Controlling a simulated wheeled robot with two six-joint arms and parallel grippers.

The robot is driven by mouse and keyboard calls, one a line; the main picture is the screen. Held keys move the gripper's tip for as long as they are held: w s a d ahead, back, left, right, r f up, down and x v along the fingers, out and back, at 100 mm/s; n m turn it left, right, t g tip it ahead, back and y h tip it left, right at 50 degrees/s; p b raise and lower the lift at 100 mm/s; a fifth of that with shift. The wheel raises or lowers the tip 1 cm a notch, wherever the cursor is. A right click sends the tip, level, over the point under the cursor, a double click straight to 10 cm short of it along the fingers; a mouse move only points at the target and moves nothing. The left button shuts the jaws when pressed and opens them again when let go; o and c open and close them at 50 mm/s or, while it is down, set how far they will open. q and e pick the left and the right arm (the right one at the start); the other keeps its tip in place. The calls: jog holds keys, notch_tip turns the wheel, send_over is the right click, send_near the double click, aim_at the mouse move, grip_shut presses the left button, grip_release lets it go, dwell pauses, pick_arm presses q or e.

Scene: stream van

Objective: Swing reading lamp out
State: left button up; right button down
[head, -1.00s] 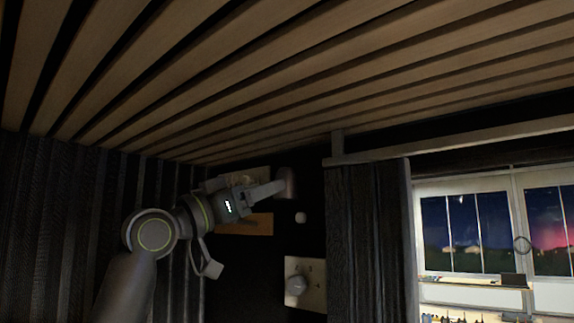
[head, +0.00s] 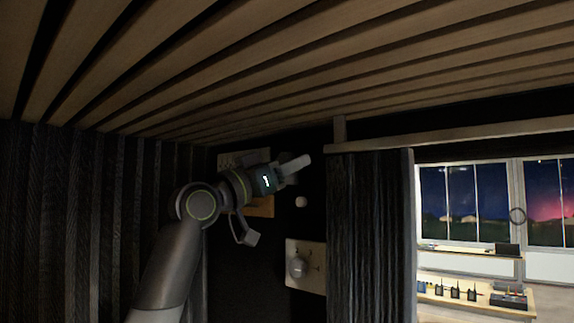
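My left gripper (head: 296,166) is raised near the dark wall, below the slatted ceiling, with its fingers pointing right and slightly up. One pale finger shows clearly; the other is hard to make out, so I cannot tell whether it is open or shut. The reading lamp is not clearly visible; a dim shape beside the fingertips may be part of it, mostly hidden by the gripper. A small pale round knob (head: 301,202) is on the wall just below the fingers. My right gripper is not in view.
A dark curtain (head: 370,240) hangs from a rail (head: 450,138) to the right. Beyond it are windows and a bench (head: 470,302) with several radios. The slatted ceiling (head: 300,70) is close above.

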pick_arm(q)
jog(key=c, duration=0.5)
jog(key=shift+s+a+r+n+g+y, duration=0.15)
jog(key=shift+n+g+y, duration=0.25)
jog(key=shift+g+y, duration=0.55)
jog(key=shift+c, duration=0.2)
jog(key=shift+n+g+y, duration=0.3)
jog(key=shift+g+y, duration=0.45)
jog(key=shift+y, duration=0.5)
jog(key=o, duration=1)
